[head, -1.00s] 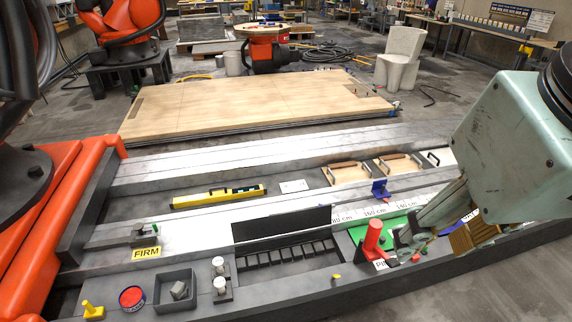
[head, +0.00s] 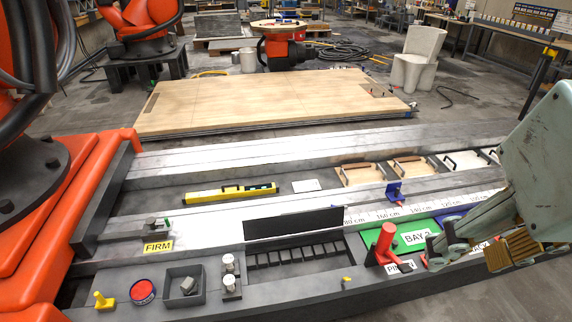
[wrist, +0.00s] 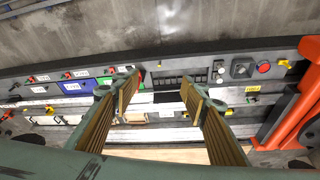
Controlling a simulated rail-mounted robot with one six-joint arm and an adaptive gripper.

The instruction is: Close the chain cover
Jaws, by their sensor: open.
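The chain cover (head: 293,223) is a long black panel standing upright, raised behind a dark slotted chain channel (head: 300,254) in the bench. The channel's slots are exposed, so the cover is open. The channel also shows in the wrist view (wrist: 180,79), beyond and between my fingers; I cannot clearly make out the cover there. My gripper (head: 468,256) is at the right of the head view, well to the right of the cover and apart from it. In the wrist view my gripper (wrist: 160,95) has its two ribbed fingers wide apart with nothing between them.
A blue clamp-like piece (head: 394,190) sits behind. White-topped posts (head: 229,270) and an open grey box (head: 181,287) lie left of the channel. A yellow level (head: 230,192) lies behind.

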